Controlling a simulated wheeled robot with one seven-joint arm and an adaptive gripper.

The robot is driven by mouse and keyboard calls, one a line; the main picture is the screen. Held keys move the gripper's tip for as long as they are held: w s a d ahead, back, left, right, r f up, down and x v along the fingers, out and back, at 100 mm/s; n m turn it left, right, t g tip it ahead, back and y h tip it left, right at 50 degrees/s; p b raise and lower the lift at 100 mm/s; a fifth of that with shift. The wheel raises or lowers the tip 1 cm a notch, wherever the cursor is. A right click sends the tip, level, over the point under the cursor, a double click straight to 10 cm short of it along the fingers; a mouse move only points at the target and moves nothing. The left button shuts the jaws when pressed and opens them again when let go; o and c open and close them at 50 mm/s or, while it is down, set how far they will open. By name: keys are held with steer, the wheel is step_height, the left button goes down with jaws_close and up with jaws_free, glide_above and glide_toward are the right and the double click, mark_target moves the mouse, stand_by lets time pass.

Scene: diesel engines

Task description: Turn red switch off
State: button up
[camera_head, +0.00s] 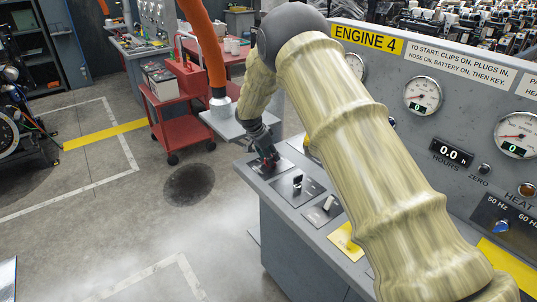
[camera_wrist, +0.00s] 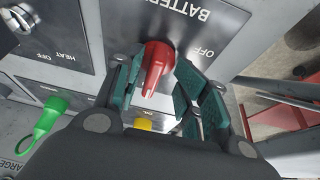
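The red switch (camera_wrist: 156,64) is a knob with a narrow handle on a dark plate (camera_wrist: 203,22) marked BATTERY and OFF in the wrist view. Its handle points down and slightly left in that picture; the OFF mark is to its right. My gripper (camera_wrist: 158,82) has its two teal fingers on either side of the knob, apart, with some space beside the handle. Whether a fingertip touches the knob is unclear. In the head view my gripper (camera_head: 267,161) is low over the far left end of the console (camera_head: 282,232), largely covering the switch.
Other controls with a black knob (camera_head: 297,182) and a pale lever (camera_head: 328,203) line the console beside my arm. A green pull ring (camera_wrist: 47,122) is at left in the wrist view. A red cart (camera_head: 178,122) stands beyond; the floor left of the console is open.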

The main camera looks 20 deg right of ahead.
steer(key=shift+s+d+r, duration=0.2)
steer(key=shift+s+r, duration=0.05)
steer(key=shift+r, duration=0.1)
steer(key=shift+s+r, duration=0.5)
steer(key=c, duration=0.6)
steer(key=shift+w+a+f, duration=0.15)
steer(key=shift+w+f, duration=0.15)
steer(key=shift+f, duration=0.1)
jaws_close()
